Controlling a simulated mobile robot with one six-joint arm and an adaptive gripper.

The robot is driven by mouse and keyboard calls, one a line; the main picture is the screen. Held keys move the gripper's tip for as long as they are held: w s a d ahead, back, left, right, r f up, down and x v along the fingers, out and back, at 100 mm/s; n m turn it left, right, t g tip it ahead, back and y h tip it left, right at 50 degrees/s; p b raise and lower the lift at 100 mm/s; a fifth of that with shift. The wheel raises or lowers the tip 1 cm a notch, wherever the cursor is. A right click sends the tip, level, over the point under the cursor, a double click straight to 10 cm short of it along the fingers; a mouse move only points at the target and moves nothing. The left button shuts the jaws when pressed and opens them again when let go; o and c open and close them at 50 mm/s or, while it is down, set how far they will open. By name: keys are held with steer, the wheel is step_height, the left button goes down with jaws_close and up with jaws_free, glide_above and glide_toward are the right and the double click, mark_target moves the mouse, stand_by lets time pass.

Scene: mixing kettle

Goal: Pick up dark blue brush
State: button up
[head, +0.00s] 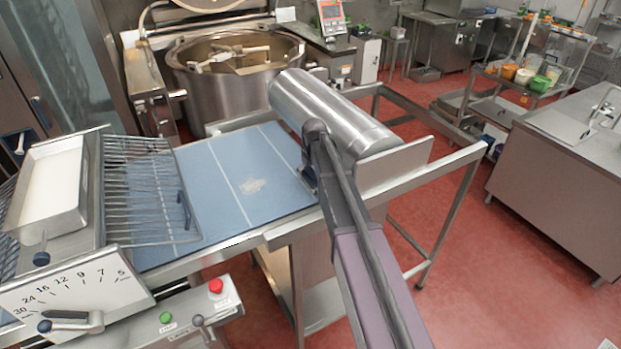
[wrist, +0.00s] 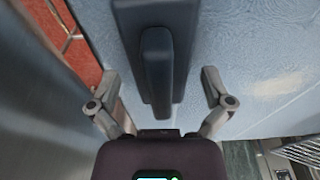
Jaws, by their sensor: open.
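The dark blue brush (wrist: 157,68) lies on the pale blue belt (wrist: 255,60) in the wrist view. It has a broad flat base and a narrower raised handle running up and down the picture. My gripper (wrist: 160,82) is open, with one finger on each side of the brush and a clear gap to both. Nothing is held. In the head view my arm reaches over the right end of the blue belt (head: 220,180), beside the steel roller. There my arm hides most or all of the brush and the fingertips.
A large steel roller (head: 325,112) lies close beside my gripper at the belt's right end. A wire guard (head: 147,190) and a white-filled tray (head: 50,190) are at the left. A mixing kettle (head: 225,85) stands behind.

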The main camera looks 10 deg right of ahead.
mark_target(310, 168)
steer(key=c, duration=1.1)
steer(key=shift+r, duration=0.25)
steer(key=shift+c, duration=0.2)
step_height(310, 168, up, 4)
steer(key=p, duration=0.4)
steer(key=shift+f, duration=0.15)
steer(key=s+p, duration=0.1)
steer(key=s, duration=1.5)
steer(key=shift+a+r, duration=0.15)
steer(key=shift+r, duration=0.3)
steer(key=o, duration=0.5)
steer(key=c, duration=0.3)
steer(key=shift+s, duration=0.1)
